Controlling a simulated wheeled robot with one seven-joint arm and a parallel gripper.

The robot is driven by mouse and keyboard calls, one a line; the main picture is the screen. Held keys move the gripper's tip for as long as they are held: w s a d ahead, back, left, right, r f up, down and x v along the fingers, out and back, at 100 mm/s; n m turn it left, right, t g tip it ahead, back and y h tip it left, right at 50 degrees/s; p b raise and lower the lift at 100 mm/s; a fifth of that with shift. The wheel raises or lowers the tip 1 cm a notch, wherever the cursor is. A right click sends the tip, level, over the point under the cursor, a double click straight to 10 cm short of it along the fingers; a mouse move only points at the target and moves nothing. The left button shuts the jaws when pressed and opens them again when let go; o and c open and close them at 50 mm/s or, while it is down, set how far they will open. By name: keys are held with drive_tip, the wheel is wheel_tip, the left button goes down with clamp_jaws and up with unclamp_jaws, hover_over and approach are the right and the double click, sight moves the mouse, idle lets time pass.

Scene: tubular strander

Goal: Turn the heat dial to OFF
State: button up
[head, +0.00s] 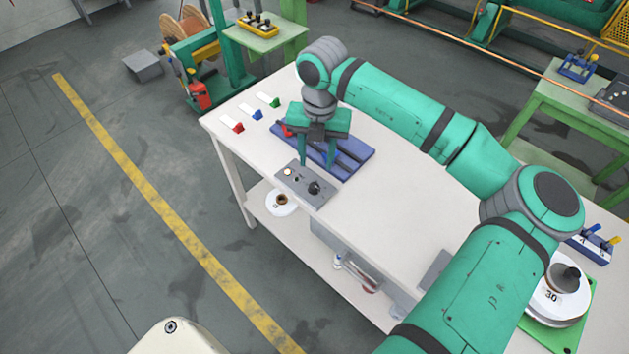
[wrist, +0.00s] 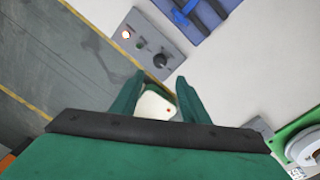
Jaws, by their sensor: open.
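The heat dial is a dark round knob (head: 314,188) on a small grey control box (head: 293,189) at the near edge of the white table. In the wrist view the dial (wrist: 161,60) sits at the lower right of the box (wrist: 148,30). A lamp (head: 288,171) glows orange at the box's left end. The dial's markings and pointer are too small to read. My gripper (head: 317,164) points down with its fingers apart and empty. It appears above and behind the box in the head view. In the wrist view its fingertips (wrist: 160,84) lie just below the dial, apart from it.
A blue rack (head: 345,152) lies right behind the box. Red, blue and green clips with white tags (head: 256,115) lie at the table's far left. The middle of the white tabletop (head: 390,210) is clear.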

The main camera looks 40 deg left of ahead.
sight(314, 186)
drive_tip(key=f, duration=1)
drive_tip(key=shift+s+a+f, duration=0.2)
drive_tip(key=shift+a+f, duration=0.05)
drive_tip(key=shift+f, duration=0.05)
drive_tip(key=shift+d, duration=0.1)
clamp_jaws()
